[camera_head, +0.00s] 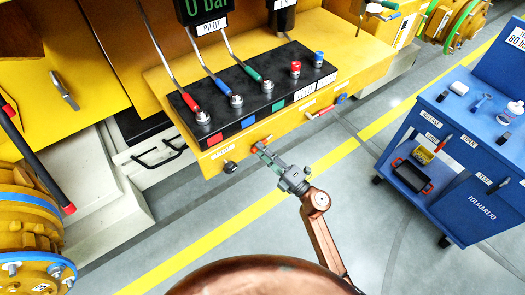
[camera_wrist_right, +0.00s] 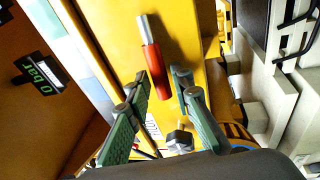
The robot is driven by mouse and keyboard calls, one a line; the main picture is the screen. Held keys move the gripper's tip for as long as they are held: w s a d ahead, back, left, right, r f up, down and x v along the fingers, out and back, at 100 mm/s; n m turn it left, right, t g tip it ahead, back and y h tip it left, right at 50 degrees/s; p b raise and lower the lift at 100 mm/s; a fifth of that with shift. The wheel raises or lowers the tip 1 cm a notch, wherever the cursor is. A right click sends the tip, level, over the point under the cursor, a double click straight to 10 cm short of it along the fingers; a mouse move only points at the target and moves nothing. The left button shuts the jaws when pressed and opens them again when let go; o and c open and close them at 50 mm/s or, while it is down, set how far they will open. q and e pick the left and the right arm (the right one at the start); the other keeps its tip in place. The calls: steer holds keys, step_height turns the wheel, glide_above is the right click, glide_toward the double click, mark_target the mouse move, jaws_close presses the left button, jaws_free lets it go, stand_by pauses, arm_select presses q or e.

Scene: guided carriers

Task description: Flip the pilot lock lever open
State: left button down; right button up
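The lever with a red grip (camera_wrist_right: 157,70) and a bare metal end (camera_wrist_right: 149,29) lies against the yellow front face in the right wrist view. I take it for the pilot lock lever. In the head view it is mostly hidden by my right gripper (camera_head: 262,149), which is at the front face of the yellow console (camera_head: 285,122). In the wrist view my right gripper (camera_wrist_right: 160,78) is open, its green-grey fingers on either side of the red grip, with a gap at each side. I cannot tell how deep the grip sits between them. My left gripper is not in view.
A black panel (camera_head: 262,103) with red, blue and green handled levers tops the console. A black knob (camera_head: 230,167) and another red lever (camera_head: 320,112) are on its front. A blue cart (camera_head: 455,150) stands right. The floor between is clear.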

jaws_close()
steer(key=shift+d, duration=0.1)
stand_by(0.4)
